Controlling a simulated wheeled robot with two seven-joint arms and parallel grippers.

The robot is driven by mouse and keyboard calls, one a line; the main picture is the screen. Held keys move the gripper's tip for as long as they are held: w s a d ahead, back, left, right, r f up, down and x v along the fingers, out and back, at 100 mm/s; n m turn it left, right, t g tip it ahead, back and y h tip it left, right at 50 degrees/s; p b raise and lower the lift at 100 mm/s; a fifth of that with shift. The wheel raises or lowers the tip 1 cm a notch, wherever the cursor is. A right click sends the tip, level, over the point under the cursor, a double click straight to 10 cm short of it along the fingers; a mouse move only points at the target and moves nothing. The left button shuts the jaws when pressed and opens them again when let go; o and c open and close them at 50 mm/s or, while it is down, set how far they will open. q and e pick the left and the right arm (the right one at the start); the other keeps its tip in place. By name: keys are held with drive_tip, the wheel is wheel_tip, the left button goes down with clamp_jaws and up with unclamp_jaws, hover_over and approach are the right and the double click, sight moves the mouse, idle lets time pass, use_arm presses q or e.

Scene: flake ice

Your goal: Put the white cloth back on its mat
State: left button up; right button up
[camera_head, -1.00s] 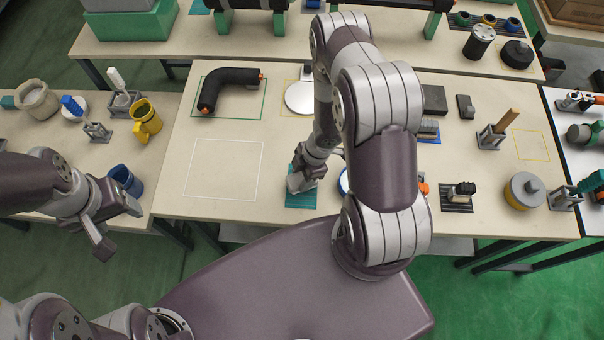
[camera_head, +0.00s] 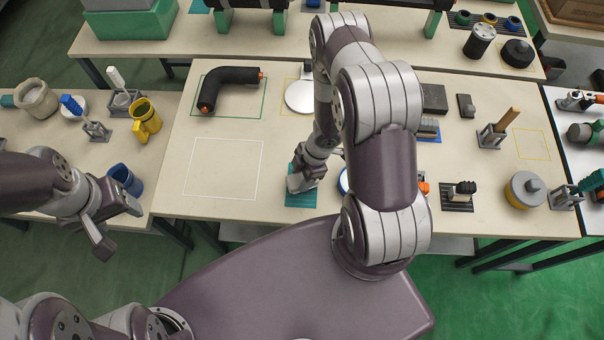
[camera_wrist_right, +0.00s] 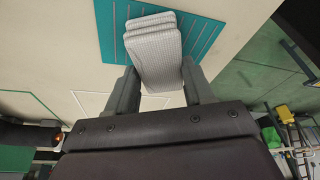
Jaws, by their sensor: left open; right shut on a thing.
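The white cloth (camera_wrist_right: 153,48) is a folded, ribbed light-grey bundle in the right wrist view. My right gripper (camera_wrist_right: 158,85) is shut on it, with one finger on each side. The cloth is over the teal striped mat (camera_wrist_right: 200,38), which shows around it on both sides. I cannot tell whether the cloth touches the mat. In the head view the mat (camera_head: 302,200) lies near the table's front edge, partly hidden by my right gripper (camera_head: 300,185). My left gripper (camera_head: 118,228) is open and empty, off the front edge at the left.
A white-outlined empty square (camera_head: 223,168) is left of the mat. A black bent pipe (camera_head: 232,88) and a white disc (camera_head: 299,97) lie behind. A blue-rimmed item (camera_head: 343,181) is close on the right, partly behind my arm. A blue cup (camera_head: 126,180) stands near my left gripper.

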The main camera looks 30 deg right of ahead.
drive_tip(key=shift+f, duration=0.35)
idle(0.3)
drive_tip(key=o, duration=1.5)
drive_tip(key=shift+r, duration=0.15)
drive_tip(key=shift+p+v, duration=3.65)
drive_tip(key=shift+v, duration=0.3)
drive_tip(key=shift+d, duration=0.1)
